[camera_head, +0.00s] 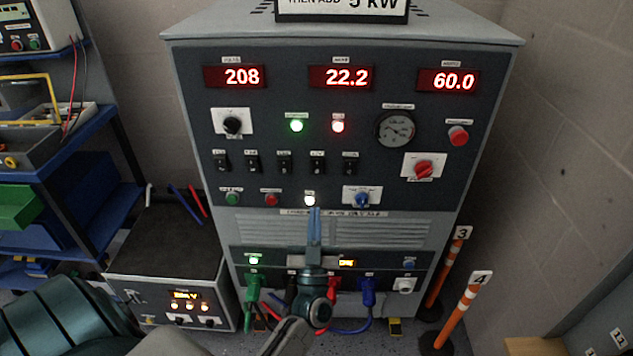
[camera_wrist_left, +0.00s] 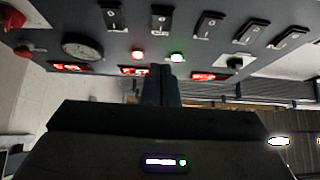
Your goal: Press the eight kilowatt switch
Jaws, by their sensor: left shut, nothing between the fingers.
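A row of several black rocker switches crosses the middle of the dark panel; their small labels are too blurred to tell which is the eight kilowatt one. In the head view I see the far-left switch (camera_head: 221,162), the middle switch (camera_head: 285,163) and the far-right switch (camera_head: 350,164). My left gripper (camera_head: 314,212) is shut and empty, pointing up just below a lit white button (camera_head: 310,199), under the switch row. I cannot tell whether it touches the panel. In the left wrist view its fingers (camera_wrist_left: 161,78) are together, and the switches (camera_wrist_left: 160,20) show upside down at the top.
The cabinet (camera_head: 478,120) has red displays reading 208, 22.2 and 60.0, a gauge (camera_head: 396,129), a red button (camera_head: 458,135) and knobs. Coloured plugs (camera_head: 367,290) are below. A blue shelf (camera_head: 95,130) stands left; orange-striped posts (camera_head: 464,305) stand right.

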